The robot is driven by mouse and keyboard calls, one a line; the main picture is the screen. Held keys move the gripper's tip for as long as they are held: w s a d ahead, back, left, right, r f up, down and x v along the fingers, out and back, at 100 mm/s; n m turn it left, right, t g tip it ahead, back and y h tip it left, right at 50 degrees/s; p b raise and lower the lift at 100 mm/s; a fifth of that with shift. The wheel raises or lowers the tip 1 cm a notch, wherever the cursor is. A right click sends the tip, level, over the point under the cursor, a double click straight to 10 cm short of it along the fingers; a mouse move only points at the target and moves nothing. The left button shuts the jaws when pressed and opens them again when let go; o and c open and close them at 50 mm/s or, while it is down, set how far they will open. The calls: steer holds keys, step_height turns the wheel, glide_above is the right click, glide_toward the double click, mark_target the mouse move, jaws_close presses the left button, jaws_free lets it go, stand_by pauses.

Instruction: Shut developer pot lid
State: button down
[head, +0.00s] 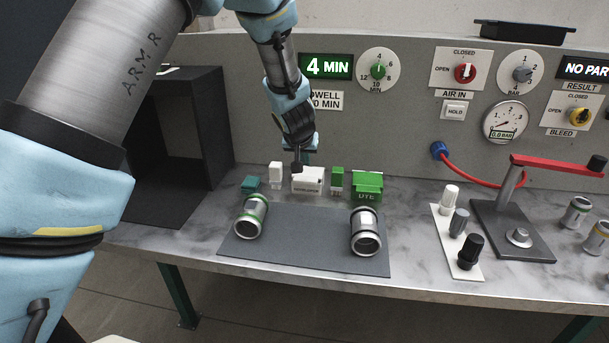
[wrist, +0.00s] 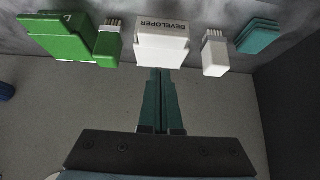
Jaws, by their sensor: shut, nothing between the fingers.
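The developer pot (head: 308,181) is a white box at the back of the bench, in the row along the panel. In the wrist view the white pot (wrist: 163,45) shows its DEVELOPER label upside down at the top centre. I cannot tell clearly how its lid stands. My gripper (head: 297,166) is at the pot's upper left part in the head view, covering a little of it. In the wrist view the dark green fingers of my gripper (wrist: 160,73) are together, with their tips at the pot's near edge. I cannot tell whether they touch it.
A white brush (head: 275,175) and teal pads (head: 250,184) stand left of the pot; a green brush (head: 337,179) and green pot (head: 367,187) stand right. Two metal cylinders (head: 251,217) (head: 365,232) lie on the grey mat (head: 305,245). A red-handled clamp (head: 540,162) is farther right.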

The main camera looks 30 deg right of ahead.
mark_target(305, 181)
steer(key=shift+s+a+f+b, duration=0.1)
steer(key=shift+f+b, duration=0.15)
steer(key=shift+f, duration=0.75)
steer(key=shift+s+a+f+b, duration=0.1)
steer(key=shift+f+b, duration=0.1)
steer(key=shift+f, duration=0.75)
steer(key=f+b, duration=0.1)
steer(key=b, duration=0.3)
steer(key=shift+s+a+f, duration=0.1)
steer(key=shift+f, duration=0.1)
steer(key=f+t+h+b, duration=0.1)
steer(key=b, duration=0.4)
steer(key=shift+s+a, duration=0.1)
steer(key=shift+a, duration=0.05)
steer(key=shift+r+b, duration=0.3)
steer(key=shift+r, duration=0.05)
